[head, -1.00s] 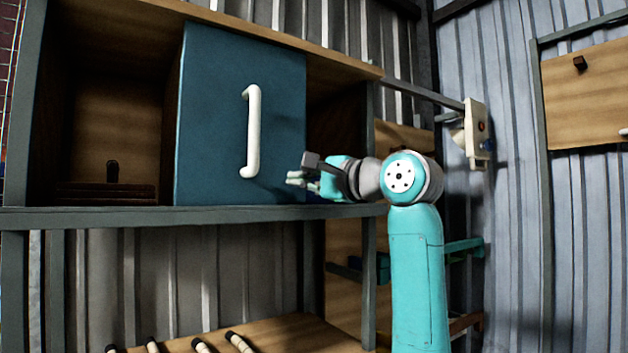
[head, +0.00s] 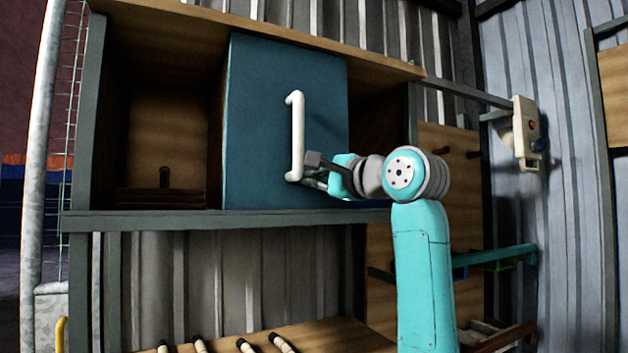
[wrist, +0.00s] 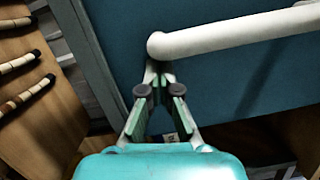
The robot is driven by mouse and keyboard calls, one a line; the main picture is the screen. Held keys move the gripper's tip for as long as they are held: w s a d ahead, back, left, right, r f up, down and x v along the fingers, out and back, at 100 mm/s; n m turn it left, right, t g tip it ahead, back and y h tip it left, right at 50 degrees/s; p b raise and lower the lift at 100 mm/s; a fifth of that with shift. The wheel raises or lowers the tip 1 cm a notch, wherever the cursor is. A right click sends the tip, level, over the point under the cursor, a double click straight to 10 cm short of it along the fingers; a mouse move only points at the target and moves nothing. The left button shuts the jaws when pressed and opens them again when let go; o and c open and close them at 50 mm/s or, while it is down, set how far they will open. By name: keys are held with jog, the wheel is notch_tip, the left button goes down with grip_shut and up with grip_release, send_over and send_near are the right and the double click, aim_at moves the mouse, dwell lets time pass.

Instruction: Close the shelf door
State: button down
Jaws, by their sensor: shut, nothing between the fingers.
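The blue shelf door (head: 262,130) covers the middle of the wooden shelf (head: 415,72), with open space at both its left and right. Its white vertical handle (head: 297,130) shows whole in the head view. In the wrist view the door (wrist: 130,25) fills the top and the handle (wrist: 235,38) runs in from the right. My gripper (head: 312,178) is shut and empty at the handle's lower end. In the wrist view my gripper's fingertips (wrist: 160,68) meet just below the handle's end; I cannot tell whether they touch it.
The left compartment (head: 165,130) is open with a dark item inside. Below, several rattan rods (head: 245,345) lie on a wooden board; rods also show in the wrist view (wrist: 20,62). A wall-mounted box (head: 525,130) is at the right. A grey ledge (head: 200,219) runs under the door.

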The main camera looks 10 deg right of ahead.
jog(key=s+a, duration=0.4)
jog(key=a, duration=0.8)
jog(key=s+a, duration=0.4)
jog(key=a, duration=0.8)
jog(key=shift+a, duration=0.2)
